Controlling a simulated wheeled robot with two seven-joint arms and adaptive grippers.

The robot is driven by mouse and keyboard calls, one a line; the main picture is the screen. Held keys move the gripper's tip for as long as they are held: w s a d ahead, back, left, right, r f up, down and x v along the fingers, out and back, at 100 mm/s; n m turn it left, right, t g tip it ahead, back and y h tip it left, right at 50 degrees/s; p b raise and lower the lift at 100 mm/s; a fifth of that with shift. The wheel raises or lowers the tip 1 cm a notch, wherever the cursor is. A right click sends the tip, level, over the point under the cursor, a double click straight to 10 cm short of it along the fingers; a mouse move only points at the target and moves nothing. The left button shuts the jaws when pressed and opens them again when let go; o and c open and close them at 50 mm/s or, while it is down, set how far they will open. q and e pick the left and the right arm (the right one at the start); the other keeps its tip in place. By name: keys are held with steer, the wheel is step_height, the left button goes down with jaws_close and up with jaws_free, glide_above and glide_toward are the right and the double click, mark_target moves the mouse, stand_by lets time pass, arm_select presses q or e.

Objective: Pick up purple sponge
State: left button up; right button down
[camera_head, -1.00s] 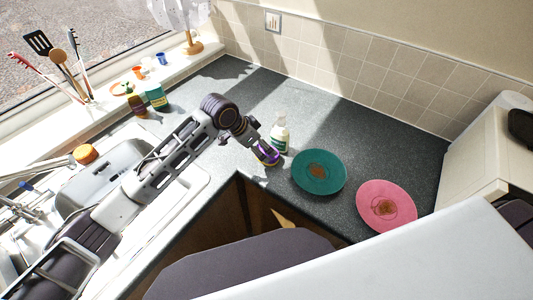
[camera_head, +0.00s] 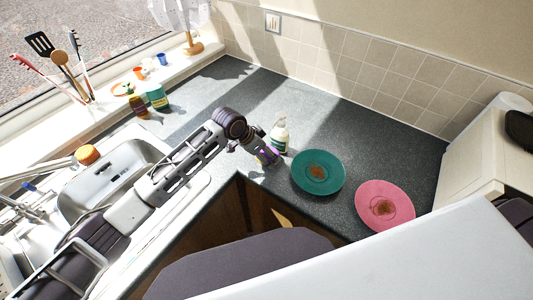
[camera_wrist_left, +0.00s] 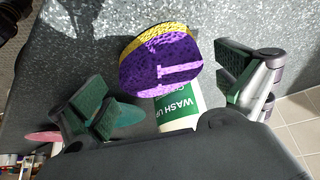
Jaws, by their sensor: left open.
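The purple sponge (camera_wrist_left: 160,65) has a yellow layer along its upper edge. In the left wrist view it stands between the two spread fingers of my left gripper (camera_wrist_left: 170,92), with a visible gap to each finger. In the head view the sponge (camera_head: 264,154) shows as a purple patch on the counter, partly hidden by my left gripper (camera_head: 266,157), which is open around it. My right gripper does not show.
A wash-up bottle (camera_head: 280,136) stands just behind the sponge. A green plate (camera_head: 337,181) and a pink plate (camera_head: 401,212) lie to the right. The dark counter (camera_head: 330,121) behind them is clear. The sink (camera_head: 105,183) is at left.

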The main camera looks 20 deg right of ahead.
arm_select(q)
steer(key=shift+x, duration=0.8)
steer(key=c, duration=0.7)
